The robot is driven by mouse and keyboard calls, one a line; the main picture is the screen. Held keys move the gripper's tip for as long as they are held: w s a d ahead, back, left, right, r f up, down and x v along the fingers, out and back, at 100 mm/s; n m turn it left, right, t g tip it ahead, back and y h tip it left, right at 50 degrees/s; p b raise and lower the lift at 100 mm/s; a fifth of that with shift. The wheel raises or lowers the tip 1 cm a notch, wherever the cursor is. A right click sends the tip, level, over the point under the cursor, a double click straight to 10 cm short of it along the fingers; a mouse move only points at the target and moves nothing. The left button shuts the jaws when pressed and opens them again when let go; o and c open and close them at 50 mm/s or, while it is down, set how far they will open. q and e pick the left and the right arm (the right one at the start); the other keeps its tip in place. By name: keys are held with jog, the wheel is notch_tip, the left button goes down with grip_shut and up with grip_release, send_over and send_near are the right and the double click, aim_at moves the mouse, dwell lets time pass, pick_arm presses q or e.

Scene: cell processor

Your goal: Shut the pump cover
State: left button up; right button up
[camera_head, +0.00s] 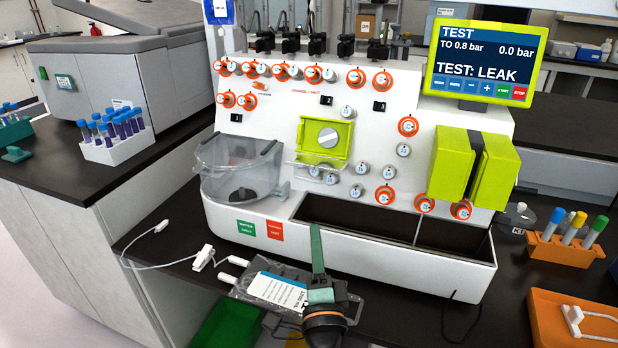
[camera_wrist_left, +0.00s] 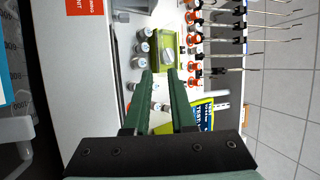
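The pump (camera_head: 325,136) is a yellow-green square housing with a grey round knob, in the middle of the white panel. Its clear cover (camera_head: 318,160) appears swung down at the lower edge, sticking out from the panel, with the knob uncovered. In the left wrist view the pump (camera_wrist_left: 167,52) lies beyond the fingertips; the clear cover is hard to make out there. My left gripper (camera_head: 317,230) is in front of and below the pump, over the machine's front edge. In the left wrist view its green fingers (camera_wrist_left: 160,72) are apart, with nothing between them. My right gripper is not in view.
A clear bowl (camera_head: 238,168) stands out from the panel left of the pump. Several orange-ringed knobs and white valves surround the pump. Yellow-green blocks (camera_head: 473,167) and a screen (camera_head: 487,60) are at right. An open trough (camera_head: 370,218) runs below.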

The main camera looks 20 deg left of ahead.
pick_arm(q)
jog(key=p, duration=0.2)
send_near(317, 164)
jog(key=w+a, duration=0.1)
jog(key=w+a+f, duration=0.1)
jog(key=w, duration=0.1)
jog(key=w+a+f, duration=0.1)
jog(key=w, duration=0.1)
jog(key=shift+w+a, duration=0.1)
jog(key=shift+a, duration=0.25)
jog(key=shift+w+a+r, duration=0.1)
jog(key=shift+w+a, duration=0.05)
jog(key=shift+w, duration=0.3)
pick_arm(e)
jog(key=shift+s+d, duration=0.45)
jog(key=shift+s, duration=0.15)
pick_arm(q)
grip_shut()
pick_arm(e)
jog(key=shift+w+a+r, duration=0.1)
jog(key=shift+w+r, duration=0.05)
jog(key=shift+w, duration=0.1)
